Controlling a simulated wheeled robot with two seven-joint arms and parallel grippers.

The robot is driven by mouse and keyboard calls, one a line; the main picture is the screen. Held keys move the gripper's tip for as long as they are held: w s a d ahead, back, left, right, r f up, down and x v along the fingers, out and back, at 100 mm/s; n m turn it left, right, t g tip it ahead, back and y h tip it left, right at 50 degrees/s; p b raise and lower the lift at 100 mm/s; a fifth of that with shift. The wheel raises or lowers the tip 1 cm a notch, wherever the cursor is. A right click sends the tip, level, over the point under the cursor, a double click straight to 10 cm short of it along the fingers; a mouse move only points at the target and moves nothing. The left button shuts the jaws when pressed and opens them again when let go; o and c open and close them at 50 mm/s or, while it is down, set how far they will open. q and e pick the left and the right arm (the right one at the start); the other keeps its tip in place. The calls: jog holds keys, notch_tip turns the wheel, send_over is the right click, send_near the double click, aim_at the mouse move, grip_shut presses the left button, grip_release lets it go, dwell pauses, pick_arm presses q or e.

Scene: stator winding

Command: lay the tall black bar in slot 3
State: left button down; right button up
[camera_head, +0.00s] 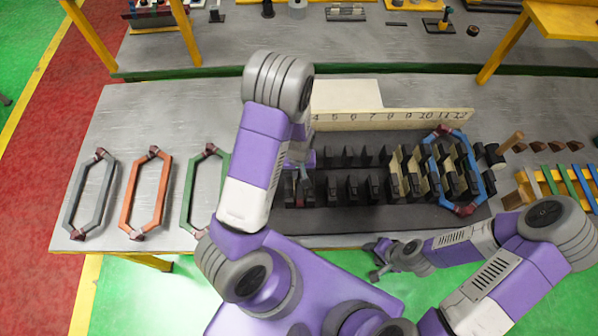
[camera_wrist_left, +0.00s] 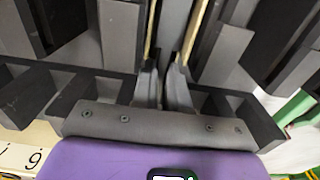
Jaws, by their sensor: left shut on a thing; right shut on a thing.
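My left gripper (camera_head: 302,162) is low over the left end of the dark stator base (camera_head: 390,221), largely hidden by my left arm in the head view. In the left wrist view its fingers (camera_wrist_left: 164,88) are close together on a dark grey bar (camera_wrist_left: 172,35), taken as the tall black bar; its far end is unclear. Thin yellow strips stand beside the bar. The lowest slots and their numbers are covered by my arm, so slot 3 cannot be seen. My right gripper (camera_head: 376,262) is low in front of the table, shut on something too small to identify.
Several black blocks (camera_head: 350,188) stand in two rows. A blue coil (camera_head: 478,160) sits around blocks at the right end. Grey (camera_head: 74,193), orange (camera_head: 134,190) and green (camera_head: 189,190) coils lie at left. A numbered strip (camera_head: 400,117) runs behind; a wooden rack (camera_head: 540,183) is at right.

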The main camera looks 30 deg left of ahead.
pick_arm(q)
jog(key=shift+f, duration=0.15)
pick_arm(e)
jog(key=shift+s+f, duration=0.1)
jog(key=shift+f, duration=0.25)
pick_arm(q)
jog(key=c, duration=1.1)
grip_release()
jog(key=shift+r, duration=0.2)
pick_arm(e)
jog(key=shift+r, duration=0.1)
pick_arm(q)
jog(key=shift+w+a+r+p, duration=0.15)
jog(key=shift+r+p, duration=0.3)
jog(key=shift+p, duration=0.15)
pick_arm(e)
jog(key=shift+a+r, duration=0.1)
jog(key=shift+r, duration=0.25)
pick_arm(q)
jog(key=shift+r, duration=0.1)
pick_arm(e)
jog(key=shift+w+r, duration=0.1)
jog(key=shift+w, duration=0.1)
jog(key=shift+r, duration=0.15)
